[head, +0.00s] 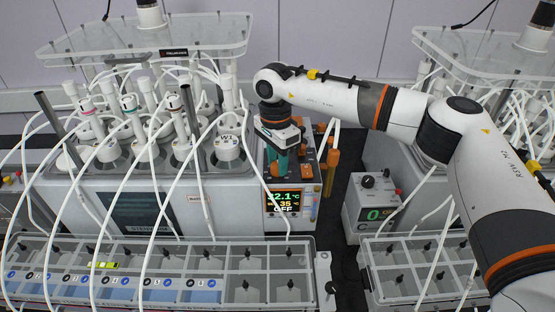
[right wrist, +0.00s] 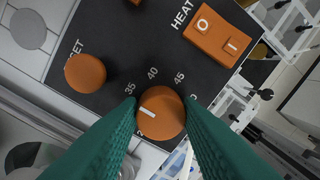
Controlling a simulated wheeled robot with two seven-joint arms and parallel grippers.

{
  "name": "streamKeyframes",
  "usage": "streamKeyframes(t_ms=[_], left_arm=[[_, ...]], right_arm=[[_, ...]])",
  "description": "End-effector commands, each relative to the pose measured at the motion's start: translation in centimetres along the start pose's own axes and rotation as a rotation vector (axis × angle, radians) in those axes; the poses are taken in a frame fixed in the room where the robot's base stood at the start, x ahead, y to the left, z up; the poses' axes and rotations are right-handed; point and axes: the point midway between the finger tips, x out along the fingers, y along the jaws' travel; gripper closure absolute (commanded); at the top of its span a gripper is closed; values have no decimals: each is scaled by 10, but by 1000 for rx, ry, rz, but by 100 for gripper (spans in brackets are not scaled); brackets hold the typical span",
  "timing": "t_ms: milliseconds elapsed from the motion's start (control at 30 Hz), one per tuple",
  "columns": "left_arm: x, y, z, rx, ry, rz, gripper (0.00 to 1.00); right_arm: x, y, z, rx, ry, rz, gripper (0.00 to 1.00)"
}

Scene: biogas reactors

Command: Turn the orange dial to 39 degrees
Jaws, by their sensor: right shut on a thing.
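In the right wrist view the orange dial (right wrist: 167,106) sits on a black panel, with 35, 40 and 45 printed around it. Its white line points left, toward the side of the 35. My right gripper (right wrist: 161,115) has its teal fingers on both sides of the dial, shut on it. In the head view the right gripper (head: 280,172) points down onto the control unit and hides the dial. The unit's display (head: 283,201) reads 22.1 °C, with what looks like 35 °C and OFF below. My left gripper is not in view.
An orange HEAT rocker switch (right wrist: 219,31) and another orange knob (right wrist: 85,73) are on the same panel. A water bath with bottles and white tubes (head: 130,170) stands left. A grey box with a green 0 display (head: 374,213) stands right. Compartment trays (head: 240,262) lie in front.

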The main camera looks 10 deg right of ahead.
Motion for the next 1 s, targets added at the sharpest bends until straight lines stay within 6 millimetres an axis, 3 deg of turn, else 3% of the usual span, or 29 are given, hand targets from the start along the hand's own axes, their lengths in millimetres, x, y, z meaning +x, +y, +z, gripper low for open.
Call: streamKeyframes(t_ms=[267, 1000], left_arm=[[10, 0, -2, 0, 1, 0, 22], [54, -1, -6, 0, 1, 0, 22]], right_arm=[[2, 0, 0, 63, 3, 1, 91], [0, 0, 1, 549, 30, 3, 91]])
